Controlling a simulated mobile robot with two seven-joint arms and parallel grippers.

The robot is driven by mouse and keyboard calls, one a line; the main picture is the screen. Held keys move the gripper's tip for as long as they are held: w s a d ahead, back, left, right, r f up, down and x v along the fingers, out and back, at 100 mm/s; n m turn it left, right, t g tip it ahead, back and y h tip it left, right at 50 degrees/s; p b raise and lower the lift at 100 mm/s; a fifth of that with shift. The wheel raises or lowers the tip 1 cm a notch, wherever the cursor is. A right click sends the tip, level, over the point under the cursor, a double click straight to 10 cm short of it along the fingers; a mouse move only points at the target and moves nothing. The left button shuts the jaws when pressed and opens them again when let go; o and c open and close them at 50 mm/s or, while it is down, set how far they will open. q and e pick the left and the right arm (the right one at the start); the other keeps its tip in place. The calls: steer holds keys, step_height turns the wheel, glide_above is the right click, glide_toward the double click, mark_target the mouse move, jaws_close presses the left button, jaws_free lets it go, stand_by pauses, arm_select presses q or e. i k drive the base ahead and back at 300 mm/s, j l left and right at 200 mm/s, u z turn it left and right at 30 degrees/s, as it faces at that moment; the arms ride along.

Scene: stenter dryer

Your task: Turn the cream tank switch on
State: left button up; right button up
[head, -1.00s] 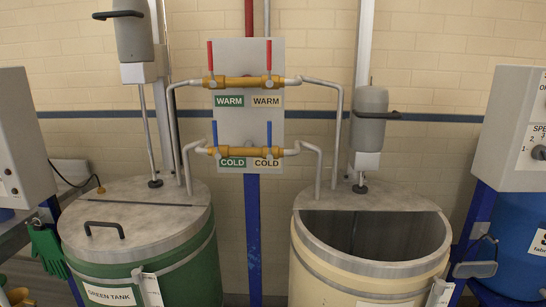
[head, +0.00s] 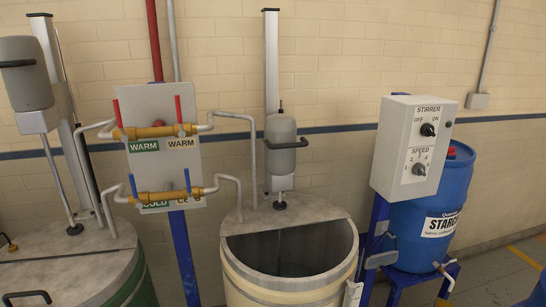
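The cream tank (head: 291,285) stands in the middle of the head view, with its half lid (head: 290,213) at the back and its front half open. To its right is a grey control box (head: 398,150) marked STIRRER. Its upper black knob (head: 427,130) sits below the words OFF and ON; I cannot tell clearly which way it points. A lower knob (head: 419,169) is marked SPEED with numbers around it. Neither of my grippers is in view.
A stirrer motor (head: 281,143) on a post stands over the cream tank. The green tank (head: 70,265) is at left, with a warm and cold valve panel (head: 166,165) between the tanks. A blue starch drum (head: 440,205) stands behind the box on a blue frame. Floor is clear at far right.

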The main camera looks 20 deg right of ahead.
mark_target(428, 130)
steer(key=z, duration=1.4)
